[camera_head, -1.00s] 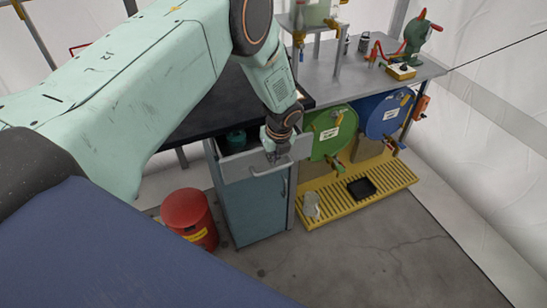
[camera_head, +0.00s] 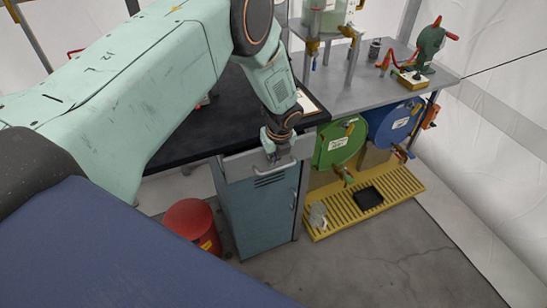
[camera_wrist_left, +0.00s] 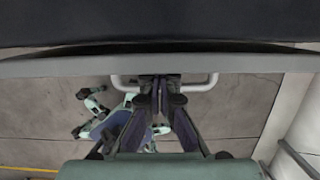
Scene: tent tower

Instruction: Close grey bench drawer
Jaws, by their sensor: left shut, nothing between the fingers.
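The grey bench drawer (camera_head: 240,166) sits at the top of a blue-grey cabinet (camera_head: 262,215) under the black bench top. Its front is close to the bench edge, and its inside does not show in the head view. My left gripper (camera_head: 277,158) is shut and empty at the drawer front, by the pale bar handle (camera_head: 272,174). In the left wrist view the shut fingers (camera_wrist_left: 160,88) are at the middle of the handle (camera_wrist_left: 203,86), below the drawer's top edge (camera_wrist_left: 60,66). I cannot tell whether they touch it. My right gripper is not in view.
A red bin (camera_head: 192,224) stands left of the cabinet. Green (camera_head: 340,145) and blue (camera_head: 395,122) drums with taps stand to the right above a yellow grate (camera_head: 400,187). The grey floor in front is clear.

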